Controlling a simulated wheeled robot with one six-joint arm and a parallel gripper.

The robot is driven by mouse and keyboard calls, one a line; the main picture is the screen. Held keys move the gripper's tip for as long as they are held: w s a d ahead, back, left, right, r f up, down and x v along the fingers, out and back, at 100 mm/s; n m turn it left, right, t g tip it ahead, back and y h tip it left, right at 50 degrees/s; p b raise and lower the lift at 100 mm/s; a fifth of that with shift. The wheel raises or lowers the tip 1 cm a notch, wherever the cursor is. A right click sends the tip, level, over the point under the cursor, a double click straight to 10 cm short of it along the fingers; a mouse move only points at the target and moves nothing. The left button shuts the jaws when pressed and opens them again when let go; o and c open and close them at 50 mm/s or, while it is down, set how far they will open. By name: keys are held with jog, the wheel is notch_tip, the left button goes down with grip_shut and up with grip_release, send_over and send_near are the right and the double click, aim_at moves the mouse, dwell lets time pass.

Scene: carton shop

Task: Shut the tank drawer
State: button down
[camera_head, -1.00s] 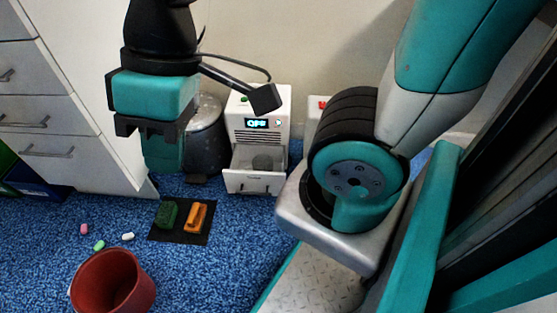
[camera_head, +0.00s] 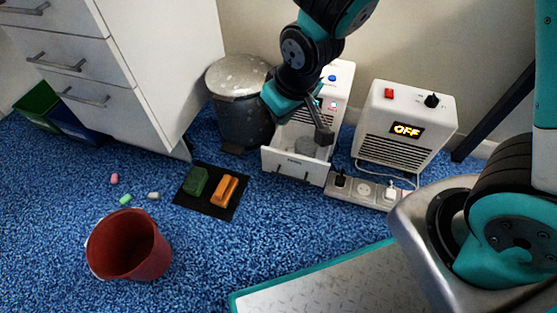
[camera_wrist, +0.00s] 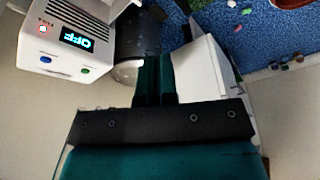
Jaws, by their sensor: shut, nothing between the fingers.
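The tank drawer (camera_head: 292,166) is a white box pulled out of the base of a white appliance (camera_head: 340,85), with a small dark handle on its front. In the wrist view, the fingers (camera_wrist: 154,64) are together and empty.
A metal bin (camera_head: 240,105) stands left of the appliance, beside a white drawer cabinet (camera_head: 150,70). A second white heater-like box (camera_head: 405,125) and a power strip (camera_head: 365,188) are to the right. A red bucket (camera_head: 128,250) and a black mat (camera_head: 212,190) lie in front on blue carpet.

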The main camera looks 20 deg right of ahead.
notch_tip(320, 180, down, 12)
jog(key=w+f+n+t+h+b, duration=0.1)
jog(key=w+t+b, duration=0.1)
jog(key=w, duration=0.1)
jog(key=n+t+b, duration=0.2)
jog(key=n+b, duration=0.2)
jog(key=b, duration=0.6)
send_near(273, 156)
jog(key=f, duration=0.1)
jog(key=w+f, duration=0.1)
jog(key=f, duration=0.1)
jog(key=w+a+f, duration=0.1)
jog(key=shift+f, duration=0.25)
jog(key=shift+w+d+r+b, duration=0.2)
jog(key=shift+w+d+b, duration=0.1)
jog(key=shift+w+d, duration=0.15)
jog(key=shift+a, duration=0.1)
